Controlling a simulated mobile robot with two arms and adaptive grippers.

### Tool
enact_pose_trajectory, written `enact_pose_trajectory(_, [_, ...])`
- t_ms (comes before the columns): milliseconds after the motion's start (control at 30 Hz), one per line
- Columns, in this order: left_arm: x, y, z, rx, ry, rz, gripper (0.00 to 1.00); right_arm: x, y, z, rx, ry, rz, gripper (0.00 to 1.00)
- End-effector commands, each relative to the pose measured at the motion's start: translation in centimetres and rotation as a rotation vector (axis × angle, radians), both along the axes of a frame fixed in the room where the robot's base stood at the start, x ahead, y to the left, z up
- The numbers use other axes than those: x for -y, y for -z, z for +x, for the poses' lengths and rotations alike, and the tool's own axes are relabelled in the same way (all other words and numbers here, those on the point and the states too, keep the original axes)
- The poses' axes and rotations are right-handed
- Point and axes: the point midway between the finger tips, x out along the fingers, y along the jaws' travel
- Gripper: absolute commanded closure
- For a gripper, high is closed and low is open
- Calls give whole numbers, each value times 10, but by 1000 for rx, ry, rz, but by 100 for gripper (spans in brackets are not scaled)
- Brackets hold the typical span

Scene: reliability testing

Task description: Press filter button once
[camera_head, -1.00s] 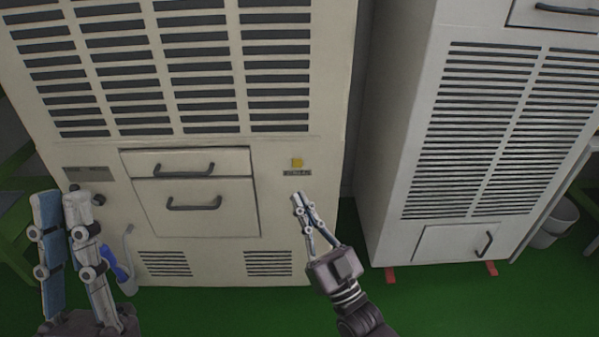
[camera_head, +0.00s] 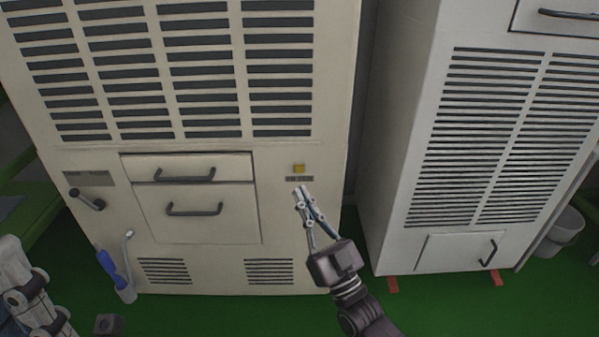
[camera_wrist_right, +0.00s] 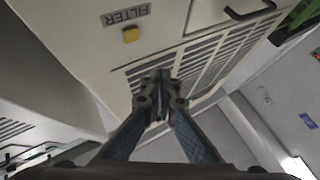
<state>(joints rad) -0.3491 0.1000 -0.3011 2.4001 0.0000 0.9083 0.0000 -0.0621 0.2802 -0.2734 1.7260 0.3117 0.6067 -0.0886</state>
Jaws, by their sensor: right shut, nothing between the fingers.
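The filter button is a small yellow square (camera_head: 299,168) on the cream cabinet's front, right of its drawers, with a dark label plate (camera_head: 299,179) just below it. In the right wrist view the button (camera_wrist_right: 131,34) shows upside down beside the label reading FILTER (camera_wrist_right: 126,15). My right gripper (camera_head: 301,190) is shut and empty, its fingertips just below the label in the head view. In the wrist view its fingertips (camera_wrist_right: 157,75) appear apart from the button, which is to their upper left. My left gripper (camera_head: 30,290) is partly cut off at the lower left; its fingertips cannot be made out clearly.
The cream cabinet (camera_head: 200,145) has vents, two handled drawers and a dark lever (camera_head: 88,199). A blue-handled tool (camera_head: 108,265) is near its lower left. A grey-white cabinet (camera_head: 400,150) stands to the right, with a bucket (camera_head: 562,232) beyond. Green floor (camera_head: 440,305) shows in front.

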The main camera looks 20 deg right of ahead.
Motion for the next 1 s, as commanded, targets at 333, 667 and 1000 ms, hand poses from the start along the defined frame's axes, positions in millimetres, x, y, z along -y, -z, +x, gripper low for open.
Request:
enact_pose_trajectory(333, [1, 23, 2, -9, -1, 3, 85, 13, 1, 44, 2, 1, 0, 100])
enact_pose_trajectory(667, [1, 25, 2, -9, -1, 3, 85, 16, -1, 53, 1, 1, 0, 100])
enact_pose_trajectory(1000, [1, 25, 2, -10, 0, 3, 85, 15, 0, 53, 1, 1, 0, 100])
